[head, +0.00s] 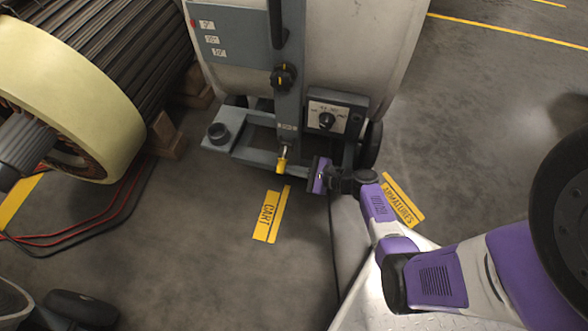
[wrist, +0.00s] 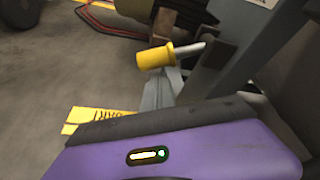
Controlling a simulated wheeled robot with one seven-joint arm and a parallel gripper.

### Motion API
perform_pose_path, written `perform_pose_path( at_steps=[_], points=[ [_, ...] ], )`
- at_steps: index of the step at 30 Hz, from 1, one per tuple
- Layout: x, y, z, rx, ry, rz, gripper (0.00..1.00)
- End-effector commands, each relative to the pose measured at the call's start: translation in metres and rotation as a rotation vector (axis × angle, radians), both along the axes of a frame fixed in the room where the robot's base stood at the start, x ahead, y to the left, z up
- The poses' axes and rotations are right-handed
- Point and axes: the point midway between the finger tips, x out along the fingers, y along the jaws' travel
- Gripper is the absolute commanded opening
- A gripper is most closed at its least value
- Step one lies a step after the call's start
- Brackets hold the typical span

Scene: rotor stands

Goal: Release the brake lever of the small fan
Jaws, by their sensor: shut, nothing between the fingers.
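The small fan (head: 350,45) is a pale grey housing on a dark grey base, at the top middle of the head view. A lever with a yellow grip (head: 281,164), which looks like the brake lever, sticks out low at the front of its blue-grey upright. In the wrist view the yellow grip (wrist: 155,57) sits on a short metal rod, above and beyond my gripper. My gripper (head: 317,176), purple with dark pads, is shut and empty. It is just right of the yellow grip, with a small gap between them. In the wrist view its purple body (wrist: 170,150) fills the bottom.
A control box with a knob (head: 327,120) is on the fan above my gripper. A black knob (head: 283,76) is on the upright. A large rotor (head: 75,90) rests on wooden blocks at left, with red and black cables (head: 95,225) below. Floor before the lever is clear.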

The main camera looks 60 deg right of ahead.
Motion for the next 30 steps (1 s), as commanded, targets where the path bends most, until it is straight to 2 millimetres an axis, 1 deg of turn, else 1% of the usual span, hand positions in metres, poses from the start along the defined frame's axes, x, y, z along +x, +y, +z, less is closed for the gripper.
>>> perform_pose_path(
  at_steps=[4, 17, 30],
  points=[
    [-0.0012, 0.0033, 0.0055, -0.001, 0.000, 0.000, 0.00],
    [-0.0014, 0.0036, 0.0068, 0.002, 0.001, 0.000, 0.00],
    [-0.0024, 0.0069, 0.0124, 0.071, 0.026, 0.001, 0.00]
  ],
)
